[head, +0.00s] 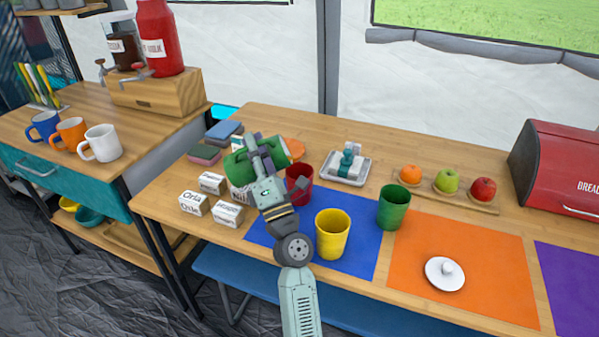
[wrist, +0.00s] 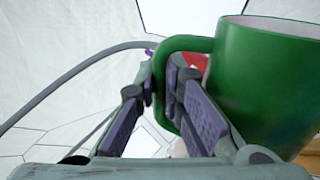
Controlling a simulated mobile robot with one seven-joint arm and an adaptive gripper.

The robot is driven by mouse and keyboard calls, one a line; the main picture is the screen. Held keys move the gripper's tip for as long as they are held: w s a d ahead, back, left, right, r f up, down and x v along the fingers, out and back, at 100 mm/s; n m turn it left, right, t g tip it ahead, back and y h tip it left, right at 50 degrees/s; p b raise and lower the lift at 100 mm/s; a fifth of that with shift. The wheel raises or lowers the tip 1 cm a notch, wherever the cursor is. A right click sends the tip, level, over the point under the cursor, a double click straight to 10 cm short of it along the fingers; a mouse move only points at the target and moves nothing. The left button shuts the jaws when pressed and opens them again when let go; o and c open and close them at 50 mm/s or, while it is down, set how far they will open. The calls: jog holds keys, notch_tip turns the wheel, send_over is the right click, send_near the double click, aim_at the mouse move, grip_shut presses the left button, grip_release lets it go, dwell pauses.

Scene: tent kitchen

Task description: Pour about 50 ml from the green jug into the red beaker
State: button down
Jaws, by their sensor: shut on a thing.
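The green jug (head: 238,168) is held above the table's left part, to the left of and partly behind the red beaker (head: 302,183). It looks tilted onto its side in the head view, but my arm covers part of it. My gripper (wrist: 170,85) is shut on the handle of the jug, whose body shows at right in the wrist view (wrist: 262,85). The red beaker stands upright by the blue mat's back left corner, partly hidden by my arm. No stream of liquid shows, and I cannot see the level inside the jug or beaker.
A yellow cup (head: 332,236) and a green cup (head: 392,208) stand to the right of the beaker. Small labelled boxes (head: 228,214) sit at left, with stacked sponges or cloths (head: 205,153) behind. A tray (head: 345,170) lies behind the beaker. The orange mat (head: 470,290) is mostly clear.

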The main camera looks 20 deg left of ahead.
jog(key=shift+s+d+r+t, duration=0.15)
jog(key=shift+s+d+t, duration=0.15)
jog(key=shift+s+d, duration=0.1)
dwell(0.7)
jog(key=shift+w+d+r+m+t+h+b, duration=0.1)
jog(key=shift+d+r+m+t+h+b, duration=0.25)
jog(key=shift+m, duration=0.35)
dwell(1.1)
jog(key=shift+f, duration=0.1)
jog(key=a+r+n+g+y+p, duration=0.1)
jog(key=n+g+p, duration=0.1)
jog(key=n+p, duration=0.1)
jog(key=s+r+n+g+y+p, duration=0.1)
jog(key=n+g+p, duration=0.1)
jog(key=n+p, duration=0.1)
jog(key=a+r+n+g+y+p, duration=0.1)
jog(key=n+g+p, duration=0.1)
jog(key=g, duration=0.1)
jog(key=shift+s+a+r+n+p, duration=0.3)
jog(key=shift+a+r+n+p, duration=0.05)
jog(key=shift+n+p, duration=0.05)
jog(key=shift+a+n, duration=0.1)
jog(key=shift+n, duration=0.2)
dwell(1.4)
